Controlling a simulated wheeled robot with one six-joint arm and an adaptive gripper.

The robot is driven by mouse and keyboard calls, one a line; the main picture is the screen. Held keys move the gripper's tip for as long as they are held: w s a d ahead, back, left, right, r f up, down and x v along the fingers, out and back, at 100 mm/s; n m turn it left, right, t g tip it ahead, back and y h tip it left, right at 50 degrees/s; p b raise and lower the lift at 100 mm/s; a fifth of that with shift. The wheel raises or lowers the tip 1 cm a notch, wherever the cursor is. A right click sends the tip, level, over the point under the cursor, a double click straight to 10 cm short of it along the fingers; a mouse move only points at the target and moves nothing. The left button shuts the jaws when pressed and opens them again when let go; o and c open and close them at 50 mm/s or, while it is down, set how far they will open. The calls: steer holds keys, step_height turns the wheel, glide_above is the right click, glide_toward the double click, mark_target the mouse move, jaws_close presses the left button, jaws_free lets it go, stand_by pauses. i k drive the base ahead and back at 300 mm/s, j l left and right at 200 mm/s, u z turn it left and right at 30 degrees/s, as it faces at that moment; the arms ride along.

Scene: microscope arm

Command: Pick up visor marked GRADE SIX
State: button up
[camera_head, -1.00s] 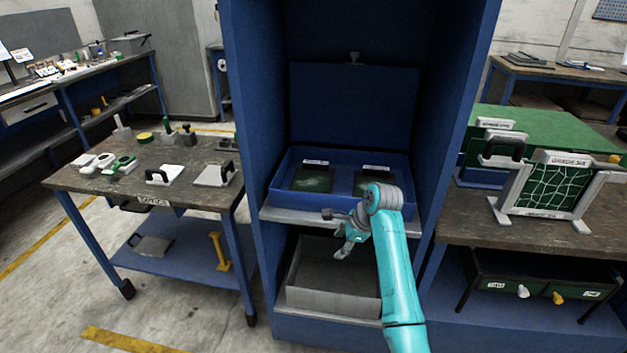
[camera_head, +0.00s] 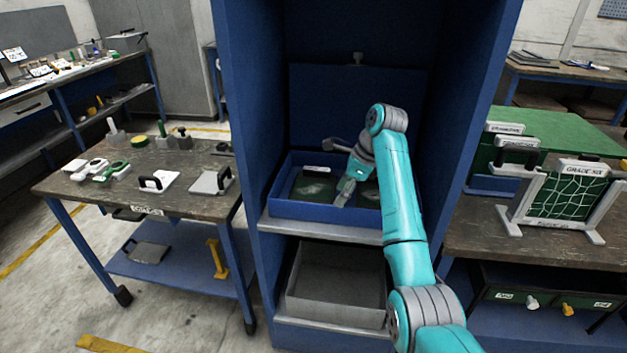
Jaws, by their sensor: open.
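A framed green panel with pale web-like lines (camera_head: 566,196) stands upright on the right workbench; the label on its top edge (camera_head: 583,168) appears to read GRADE SIX. A panel with a black handle (camera_head: 518,154) stands just left of it, partly behind its frame; its own label is too small to read. My gripper (camera_head: 345,192) is open, pointing down over the blue tray (camera_head: 310,211) in the blue cabinet, well left of the framed panel. The fingertips are small, and I cannot tell whether they touch anything in the tray.
The tray holds dark green plates with pale marks (camera_head: 312,187). A grey bin (camera_head: 335,282) sits on the shelf below. The cabinet's right wall (camera_head: 462,120) stands between my gripper and the right workbench (camera_head: 480,235). The left table (camera_head: 110,194) holds handled plates and small tools.

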mark_target(315, 184)
steer(key=i+l, duration=0.1)
steer(key=i, duration=0.9)
